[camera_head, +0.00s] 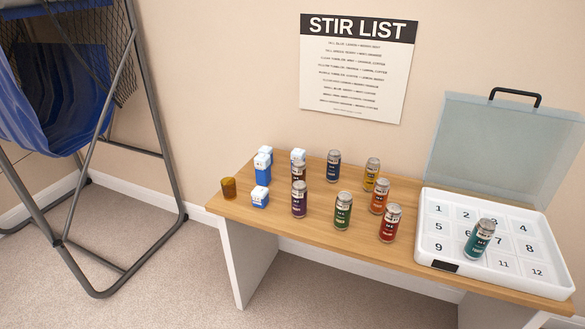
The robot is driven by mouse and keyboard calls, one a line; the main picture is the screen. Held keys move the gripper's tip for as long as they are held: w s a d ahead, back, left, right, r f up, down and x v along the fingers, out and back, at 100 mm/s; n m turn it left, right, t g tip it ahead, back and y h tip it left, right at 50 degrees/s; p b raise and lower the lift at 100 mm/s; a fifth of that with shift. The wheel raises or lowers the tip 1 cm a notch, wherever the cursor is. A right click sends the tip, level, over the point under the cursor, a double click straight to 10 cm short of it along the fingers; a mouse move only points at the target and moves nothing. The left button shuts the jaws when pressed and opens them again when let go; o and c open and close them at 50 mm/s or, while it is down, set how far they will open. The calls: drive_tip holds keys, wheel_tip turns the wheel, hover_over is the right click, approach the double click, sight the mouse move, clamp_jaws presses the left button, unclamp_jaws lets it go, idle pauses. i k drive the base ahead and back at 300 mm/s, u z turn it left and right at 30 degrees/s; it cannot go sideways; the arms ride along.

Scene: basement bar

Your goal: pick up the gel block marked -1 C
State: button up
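Several small white-and-blue blocks stand at the left part of the wooden bench, and these look like the gel blocks. One block (260,197) sits alone near the front edge. Another block (262,168) stands behind it, with a further block (266,153) close behind that one and partly hidden. One more block (298,156) stands to the right, partly hidden behind a dark can. The marks on the blocks are too small to read, so I cannot tell which is marked -1 C. My gripper is not in view.
An amber tumbler (228,188) stands at the bench's (317,226) left end. Several cans, including a purple one (299,199) and a green one (343,210), fill the middle. An open white case (508,282) with numbered places holds a teal can (479,239). A folding frame (126,150) stands left.

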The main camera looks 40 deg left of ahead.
sight(260, 195)
drive_tip(key=k, duration=0.4)
drive_tip(key=z, duration=1)
drive_tip(key=i, duration=0.85)
drive_tip(key=u, duration=2.7)
